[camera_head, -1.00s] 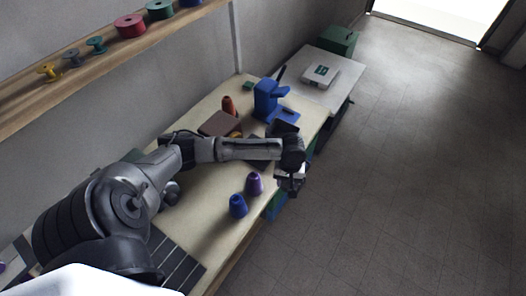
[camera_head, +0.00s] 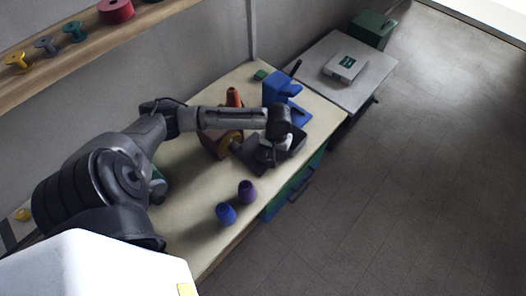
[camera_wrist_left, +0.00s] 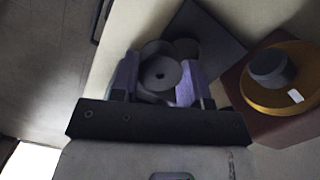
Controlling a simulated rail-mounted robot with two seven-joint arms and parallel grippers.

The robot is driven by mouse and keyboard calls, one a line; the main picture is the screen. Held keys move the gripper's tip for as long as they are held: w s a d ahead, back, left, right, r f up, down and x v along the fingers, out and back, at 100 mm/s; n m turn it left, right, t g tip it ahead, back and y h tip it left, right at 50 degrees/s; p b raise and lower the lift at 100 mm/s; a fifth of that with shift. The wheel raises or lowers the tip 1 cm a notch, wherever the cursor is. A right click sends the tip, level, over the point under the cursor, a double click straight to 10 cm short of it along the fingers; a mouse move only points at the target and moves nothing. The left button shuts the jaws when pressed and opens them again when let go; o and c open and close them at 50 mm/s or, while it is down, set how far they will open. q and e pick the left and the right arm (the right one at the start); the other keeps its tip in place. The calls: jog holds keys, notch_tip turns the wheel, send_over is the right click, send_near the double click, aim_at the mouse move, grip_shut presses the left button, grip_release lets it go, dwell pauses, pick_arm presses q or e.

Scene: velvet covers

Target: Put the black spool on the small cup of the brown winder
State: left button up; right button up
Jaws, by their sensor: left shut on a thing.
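The black spool (camera_wrist_left: 162,76) shows dark grey, with its round end and centre hole facing the left wrist camera. My left gripper (camera_wrist_left: 160,85) is shut on it, one finger on each side. The brown winder (camera_wrist_left: 262,122) is to the right in that view, apart from the spool. On it are a wide yellow dish (camera_wrist_left: 275,104) and a small grey-blue cup (camera_wrist_left: 271,64). In the head view my left gripper (camera_head: 265,160) is over the table, right of the brown winder (camera_head: 210,147), whose top is partly hidden by my forearm. My right gripper is not in view.
A blue device (camera_head: 277,88) and an orange-red cone (camera_head: 233,97) stand behind my arm. A blue cone (camera_head: 226,213) and a purple cone (camera_head: 246,191) stand nearer the front edge. A dark plate (camera_wrist_left: 207,35) lies beyond the spool. A shelf (camera_head: 75,55) holds several spools.

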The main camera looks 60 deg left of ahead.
pick_arm(q)
jog(key=a+f, duration=0.1)
jog(key=a, duration=0.1)
jog(key=a+f, duration=0.1)
jog(key=a, duration=0.1)
jog(key=s+a+f, duration=0.1)
jog(key=shift+a+f+b, duration=0.25)
jog(key=shift+a+b, duration=0.05)
jog(key=shift+a, duration=0.1)
jog(key=shift+f+b, duration=0.4)
jog(key=shift+f, duration=1.5)
jog(key=shift+f, duration=0.2)
jog(key=o, duration=0.9)
